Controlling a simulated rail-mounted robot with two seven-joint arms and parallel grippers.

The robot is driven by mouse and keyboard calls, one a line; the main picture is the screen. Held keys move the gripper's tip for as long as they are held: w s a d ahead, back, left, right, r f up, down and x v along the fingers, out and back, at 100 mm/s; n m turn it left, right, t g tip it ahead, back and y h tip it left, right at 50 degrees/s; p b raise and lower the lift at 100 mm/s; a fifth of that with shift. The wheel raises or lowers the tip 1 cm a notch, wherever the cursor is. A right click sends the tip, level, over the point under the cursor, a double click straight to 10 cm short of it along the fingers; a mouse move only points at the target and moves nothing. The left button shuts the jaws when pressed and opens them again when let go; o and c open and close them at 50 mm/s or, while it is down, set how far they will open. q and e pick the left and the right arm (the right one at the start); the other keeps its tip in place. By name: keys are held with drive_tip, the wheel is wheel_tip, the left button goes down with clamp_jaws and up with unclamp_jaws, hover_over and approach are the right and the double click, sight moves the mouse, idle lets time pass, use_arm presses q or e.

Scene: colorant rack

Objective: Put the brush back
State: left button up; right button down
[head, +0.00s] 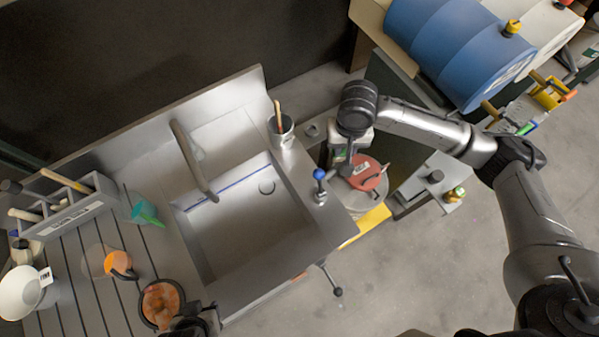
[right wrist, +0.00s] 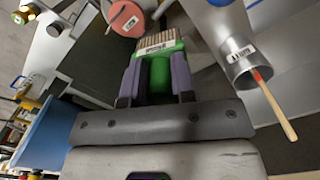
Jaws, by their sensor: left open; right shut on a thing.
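My right gripper (head: 345,155) is shut on a brush with a green body (right wrist: 160,70) and pale bristles (right wrist: 162,36); both show between the fingers in the right wrist view. In the head view the gripper is right of the sink, above the can with the red lid (head: 368,174), and mostly hides the brush. A metal cup (head: 284,130) holding a wooden-handled tool (head: 277,110) stands at the sink's right back corner, left of this gripper. The cup also shows in the right wrist view (right wrist: 225,38). My left gripper (head: 192,318) is open at the bottom edge, partly cut off, beside a round pan (head: 146,290).
The sink (head: 235,235) has a faucet (head: 190,155) and a blue-knobbed fitting (head: 319,185). A grey tool rack (head: 75,212), a teal funnel (head: 146,212) and an orange scoop (head: 118,262) are on the left. A blue drum (head: 460,50) lies at top right. Open floor (head: 400,270) is below.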

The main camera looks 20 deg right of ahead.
use_arm(q)
drive_tip(key=shift+f+b, duration=0.3)
drive_tip(key=shift+f, duration=0.4)
use_arm(e)
wheel_tip(320, 180, down, 2)
drive_tip(key=shift+w+f, duration=0.1)
use_arm(q)
drive_tip(key=shift+a+f+b, duration=0.15)
drive_tip(key=shift+f+b, duration=0.35)
drive_tip(key=shift+b, duration=0.05)
drive_tip(key=shift+f, duration=0.2)
use_arm(e)
drive_tip(key=shift+w+a+f, duration=1.05)
drive_tip(key=shift+a+f, duration=0.5)
drive_tip(key=shift+f, duration=0.15)
drive_tip(key=shift+w+a+f, duration=1.1)
drive_tip(key=shift+a+f, duration=0.4)
drive_tip(key=shift+f, duration=0.15)
drive_tip(key=shift+w+a+f, duration=1.05)
drive_tip(key=shift+a+f, duration=0.5)
drive_tip(key=shift+f, duration=0.6)
use_arm(q)
drive_tip(key=shift+r, duration=0.1)
use_arm(e)
drive_tip(key=shift+f, duration=0.1)
drive_tip(key=c, duration=0.9)
unclamp_jaws()
drive_tip(key=shift+c, duration=0.2)
